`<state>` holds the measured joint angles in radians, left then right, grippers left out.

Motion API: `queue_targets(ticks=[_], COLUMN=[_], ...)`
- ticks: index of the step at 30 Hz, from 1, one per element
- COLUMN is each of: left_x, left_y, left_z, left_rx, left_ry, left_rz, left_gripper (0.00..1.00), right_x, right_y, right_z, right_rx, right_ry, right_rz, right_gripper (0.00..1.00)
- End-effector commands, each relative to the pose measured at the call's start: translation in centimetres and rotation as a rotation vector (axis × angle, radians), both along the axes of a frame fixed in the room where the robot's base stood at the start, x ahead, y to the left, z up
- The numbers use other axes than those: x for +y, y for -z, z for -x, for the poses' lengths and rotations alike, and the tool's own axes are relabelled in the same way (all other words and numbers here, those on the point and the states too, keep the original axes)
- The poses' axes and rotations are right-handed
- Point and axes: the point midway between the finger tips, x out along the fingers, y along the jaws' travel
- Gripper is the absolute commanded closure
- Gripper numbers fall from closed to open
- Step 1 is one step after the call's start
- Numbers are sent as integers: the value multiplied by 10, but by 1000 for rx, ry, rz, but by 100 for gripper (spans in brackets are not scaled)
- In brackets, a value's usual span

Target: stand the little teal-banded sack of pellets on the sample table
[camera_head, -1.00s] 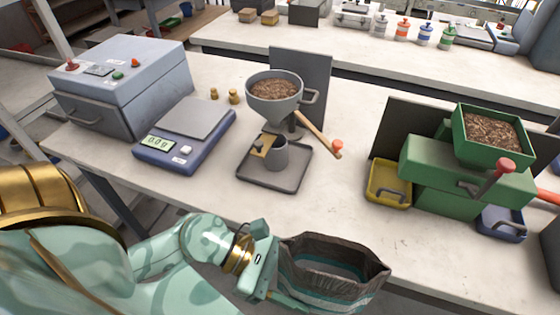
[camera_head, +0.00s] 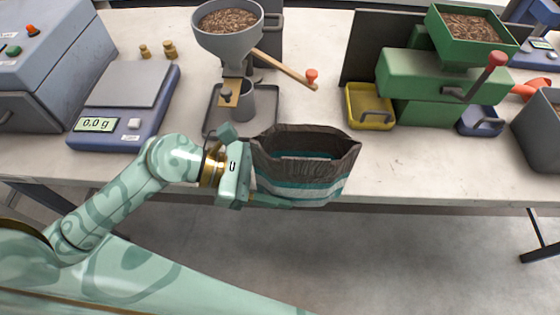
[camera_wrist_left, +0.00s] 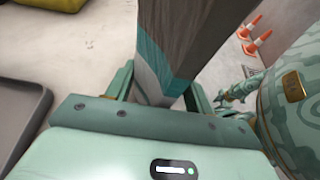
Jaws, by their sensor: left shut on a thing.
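The sack (camera_head: 305,181) is dark grey-brown with teal and pale bands and an open mouth. It hangs upright at the front edge of the worktable in the head view, partly hiding that edge. No pellets show in its dark mouth. My left gripper (camera_head: 252,180) is shut on its left side. In the left wrist view the sack (camera_wrist_left: 178,45) stands between the fingers (camera_wrist_left: 158,95). The worktable (camera_head: 390,165) has a pale top; I cannot tell whether it is the sample table.
Behind the sack are a grey hopper (camera_head: 228,38) with a wooden lever, a cup (camera_head: 262,105) and a tray (camera_head: 213,118). A scale (camera_head: 120,105) reading 0.0 stands left. A green machine (camera_head: 430,75) with a yellow bin (camera_head: 368,105) and blue bin (camera_head: 481,122) stands right.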

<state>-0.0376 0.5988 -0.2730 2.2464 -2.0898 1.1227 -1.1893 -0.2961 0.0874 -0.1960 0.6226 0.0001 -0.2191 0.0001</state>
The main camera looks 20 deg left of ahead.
Motion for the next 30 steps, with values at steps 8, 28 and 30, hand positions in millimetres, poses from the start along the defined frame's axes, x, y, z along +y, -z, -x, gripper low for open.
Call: queue_targets(ticks=[8,28,30], left_x=[9,15,15], left_y=[1,18,17], left_z=[-33,-53,-53], left_rx=[-1,0,0], left_ry=[-3,0,0], left_rz=[1,0,0], left_gripper=[88,31,25], right_x=[5,7,6], right_y=[8,18,18], right_z=[8,13,13], right_rx=[16,27,27], right_ry=[-1,-2,-2], right_rz=[-6,-9,-8], right_gripper=[64,64,64])
